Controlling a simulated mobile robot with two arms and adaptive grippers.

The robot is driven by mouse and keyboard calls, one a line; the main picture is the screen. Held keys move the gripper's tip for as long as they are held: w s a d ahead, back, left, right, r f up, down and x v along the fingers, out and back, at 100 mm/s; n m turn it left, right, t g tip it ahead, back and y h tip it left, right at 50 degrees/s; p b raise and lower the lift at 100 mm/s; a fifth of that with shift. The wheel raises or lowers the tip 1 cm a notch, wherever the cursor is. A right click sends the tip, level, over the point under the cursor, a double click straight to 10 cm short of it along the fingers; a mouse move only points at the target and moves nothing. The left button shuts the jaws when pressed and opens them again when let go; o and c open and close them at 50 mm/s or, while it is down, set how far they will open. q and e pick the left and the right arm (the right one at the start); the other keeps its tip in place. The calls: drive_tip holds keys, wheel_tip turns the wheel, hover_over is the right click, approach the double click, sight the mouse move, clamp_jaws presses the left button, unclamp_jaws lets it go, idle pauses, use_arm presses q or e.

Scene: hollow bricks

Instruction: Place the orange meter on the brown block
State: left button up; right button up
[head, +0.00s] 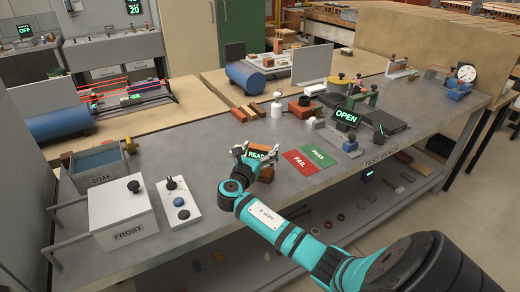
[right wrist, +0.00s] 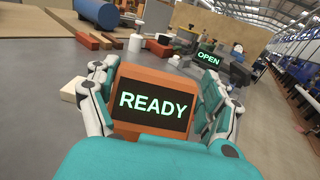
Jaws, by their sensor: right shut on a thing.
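The orange meter (right wrist: 152,123), a box with a dark screen reading READY, sits between the fingers of my right gripper (right wrist: 155,100) in the right wrist view. In the head view the meter (head: 257,155) shows between the fingers of my right gripper (head: 257,152), above the front part of the grey bench. An orange-brown piece (head: 266,175) shows just below it, partly behind my arm; I cannot tell whether it is a separate block or touches the meter. Several brown blocks (head: 238,115) lie farther back on the bench. My left gripper is not in view.
The red FAIL (head: 300,162) and green PASS (head: 318,155) plates lie right of the meter. A white switch box (head: 178,204) and the FROST box (head: 122,218) stand left. An OPEN display (head: 346,116) stands at the back right. Bench left of the gripper is mostly clear.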

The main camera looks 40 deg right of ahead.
drive_tip(key=o, duration=1.2)
drive_tip(key=shift+f, duration=0.1)
drive_tip(key=b+v, duration=0.1)
drive_tip(key=v, duration=1.1)
drive_tip(key=shift+s, duration=0.1)
